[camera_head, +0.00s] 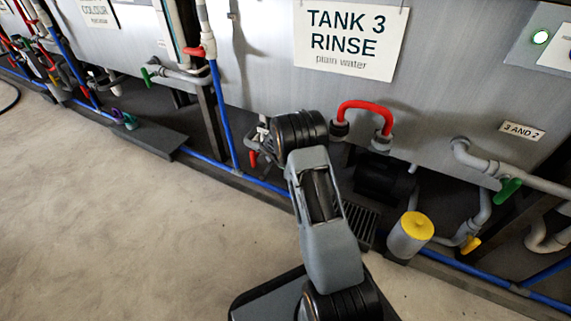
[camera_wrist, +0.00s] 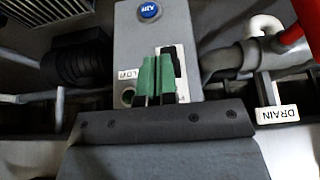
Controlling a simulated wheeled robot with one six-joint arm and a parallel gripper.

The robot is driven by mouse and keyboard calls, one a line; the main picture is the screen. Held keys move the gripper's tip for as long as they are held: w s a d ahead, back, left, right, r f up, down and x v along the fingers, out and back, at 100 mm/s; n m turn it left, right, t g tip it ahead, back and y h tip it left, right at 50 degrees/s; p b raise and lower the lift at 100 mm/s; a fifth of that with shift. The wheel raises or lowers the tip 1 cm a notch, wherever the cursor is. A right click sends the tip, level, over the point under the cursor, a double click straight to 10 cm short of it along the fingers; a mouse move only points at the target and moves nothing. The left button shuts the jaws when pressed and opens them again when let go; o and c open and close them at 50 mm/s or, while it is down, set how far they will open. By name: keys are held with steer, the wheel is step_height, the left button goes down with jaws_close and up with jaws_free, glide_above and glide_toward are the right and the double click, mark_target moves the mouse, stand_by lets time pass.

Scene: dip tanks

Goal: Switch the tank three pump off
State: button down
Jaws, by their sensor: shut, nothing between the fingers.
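Tank three (camera_head: 440,95) stands at the back in the head view, with a "TANK 3 RINSE" sign (camera_head: 350,38). A black pump (camera_head: 385,178) sits low below it, under a red hose. In the wrist view my gripper (camera_wrist: 157,68) is shut and empty, its green fingers together in front of a grey control box (camera_wrist: 128,40). The box carries a blue button (camera_wrist: 149,10), a small round dark lamp (camera_wrist: 127,97) and a black switch (camera_wrist: 179,62) partly hidden by the fingers. I cannot tell whether the fingers touch the switch, or its position. My arm hides the box in the head view.
Right of the box is a pipe with a "DRAIN" label (camera_wrist: 277,114). A grey canister with a yellow lid (camera_head: 410,237) stands right of my arm. Blue pipes (camera_head: 228,125) run along the tank fronts. The floor (camera_head: 120,230) at the left is clear.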

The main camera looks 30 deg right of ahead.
steer(key=s+a+r, duration=0.2)
steer(key=s+a, duration=0.2)
steer(key=a, duration=0.1)
steer(key=shift+a, duration=0.15)
stand_by(0.3)
